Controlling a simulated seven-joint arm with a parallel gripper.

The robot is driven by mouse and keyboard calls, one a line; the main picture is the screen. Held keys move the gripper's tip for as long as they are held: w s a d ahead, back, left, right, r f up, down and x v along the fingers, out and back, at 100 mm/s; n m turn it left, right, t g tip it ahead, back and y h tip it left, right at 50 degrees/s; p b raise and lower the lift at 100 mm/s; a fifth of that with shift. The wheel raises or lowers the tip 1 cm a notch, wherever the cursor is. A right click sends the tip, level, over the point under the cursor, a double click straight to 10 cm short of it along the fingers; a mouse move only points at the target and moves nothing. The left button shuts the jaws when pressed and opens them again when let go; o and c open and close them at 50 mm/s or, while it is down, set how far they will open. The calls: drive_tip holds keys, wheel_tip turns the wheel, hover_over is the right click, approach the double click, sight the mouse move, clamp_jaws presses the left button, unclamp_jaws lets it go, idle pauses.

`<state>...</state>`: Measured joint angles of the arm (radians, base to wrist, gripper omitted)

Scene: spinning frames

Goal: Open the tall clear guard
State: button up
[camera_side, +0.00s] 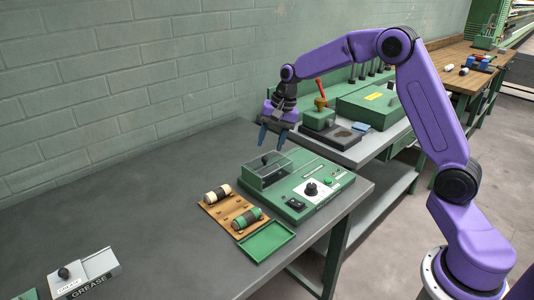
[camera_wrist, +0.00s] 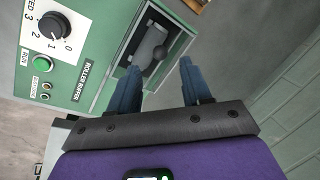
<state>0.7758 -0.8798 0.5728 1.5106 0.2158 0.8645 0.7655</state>
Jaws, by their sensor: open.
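The clear guard (camera_side: 268,170) is a see-through box with a dark knob (camera_side: 265,160). It sits over the left part of the green roller buffer machine (camera_side: 318,187) and looks shut. In the wrist view the guard (camera_wrist: 172,50) covers a grey recess beside the green panel (camera_wrist: 85,50), and a dark round knob shows near its middle. My gripper (camera_side: 272,141) is open and empty, above and behind the guard in the side view. In the wrist view my gripper (camera_wrist: 160,66) has its blue fingers apart, near the guard's edge. The exact gap to the knob is unclear.
A wooden rack (camera_side: 229,213) with two rollers and a green tray (camera_side: 266,242) lie in front of the machine. A grease box (camera_side: 85,272) stands at lower left. A bench with green equipment (camera_side: 370,106) is behind.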

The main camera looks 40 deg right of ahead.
sight(268, 165)
drive_tip(key=shift+x, duration=2.45)
